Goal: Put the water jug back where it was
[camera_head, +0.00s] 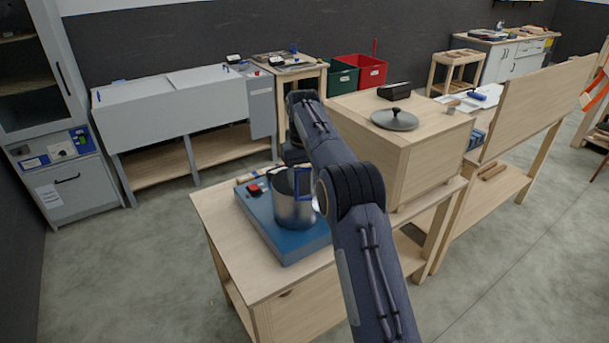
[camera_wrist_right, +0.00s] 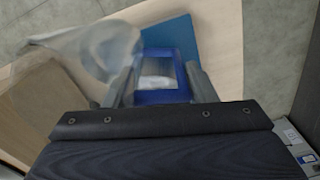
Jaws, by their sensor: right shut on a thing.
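The water jug has a blue frame-shaped handle (camera_head: 304,186) and shows above the blue hot-plate base, overlapping the metal pot (camera_head: 290,212). My right gripper (camera_wrist_right: 163,80) is shut on the jug's blue handle (camera_wrist_right: 163,97), which sits between its two fingers in the right wrist view. The jug's clear body (camera_wrist_right: 90,45) is blurred and reaches out to the left there. In the head view my right arm crosses in front and hides most of the gripper and part of the jug. My left gripper does not show.
The pot stands on a blue base (camera_head: 272,230) with a red switch, on a wooden table (camera_head: 235,262). A wooden box (camera_head: 405,155) right of it carries a grey lid (camera_head: 395,119) and a black case (camera_head: 394,91). The table's front left corner is bare.

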